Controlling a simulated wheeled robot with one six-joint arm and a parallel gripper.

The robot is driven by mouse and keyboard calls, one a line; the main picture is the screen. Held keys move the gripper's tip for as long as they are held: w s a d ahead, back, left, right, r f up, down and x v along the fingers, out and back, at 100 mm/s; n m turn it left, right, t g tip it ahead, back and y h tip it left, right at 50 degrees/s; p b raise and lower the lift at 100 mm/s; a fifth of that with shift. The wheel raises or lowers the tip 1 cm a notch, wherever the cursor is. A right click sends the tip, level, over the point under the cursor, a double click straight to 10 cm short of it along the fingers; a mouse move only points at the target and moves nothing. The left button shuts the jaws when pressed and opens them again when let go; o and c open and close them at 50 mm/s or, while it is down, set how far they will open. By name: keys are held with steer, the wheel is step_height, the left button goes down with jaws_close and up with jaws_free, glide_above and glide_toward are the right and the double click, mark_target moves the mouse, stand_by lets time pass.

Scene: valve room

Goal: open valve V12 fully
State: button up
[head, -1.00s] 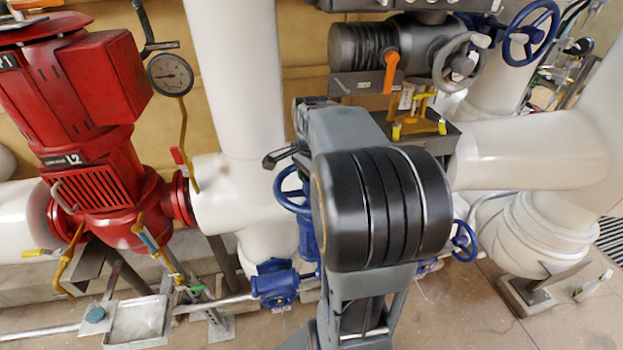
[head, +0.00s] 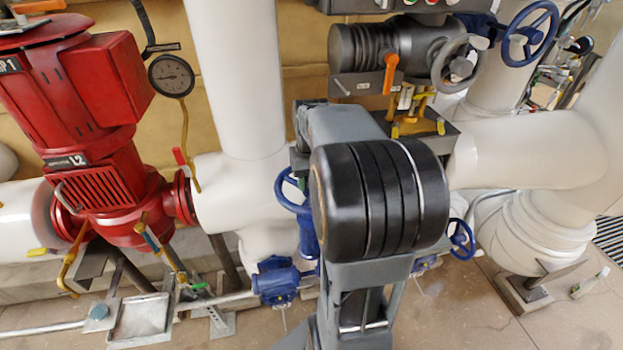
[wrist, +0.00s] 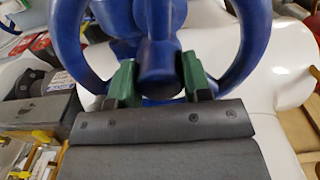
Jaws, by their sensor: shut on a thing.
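A blue handwheel (wrist: 68,42) fills the top of the wrist view, with a thick blue hub or spoke in its middle. My gripper (wrist: 158,76) has its two green fingers on either side of that middle part, shut on it. A blue handwheel, which looks like the same one, shows partly in the head view (head: 281,190), left of my arm. My arm hides its right side and my gripper there. I can read no V12 label.
A red pump (head: 105,120) and a gauge (head: 171,76) stand at left. A grey actuator with a grey handwheel (head: 459,60) is above right of my arm. Other blue handwheels are at upper right (head: 531,34) and lower right (head: 462,240). White pipes (head: 235,80) crowd the space.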

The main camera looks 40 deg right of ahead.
steer(key=n, duration=0.6)
steer(key=shift+s+f+p, duration=0.1)
steer(key=shift+f+p, duration=0.15)
steer(key=shift+p, duration=0.05)
steer(key=n, duration=0.5)
steer(key=o, duration=1)
steer(key=shift+s+a, duration=0.1)
steer(key=shift+a, duration=0.1)
steer(key=shift+d+r+p, duration=0.1)
steer(key=shift+r+p, duration=0.05)
steer(key=shift+p, duration=0.15)
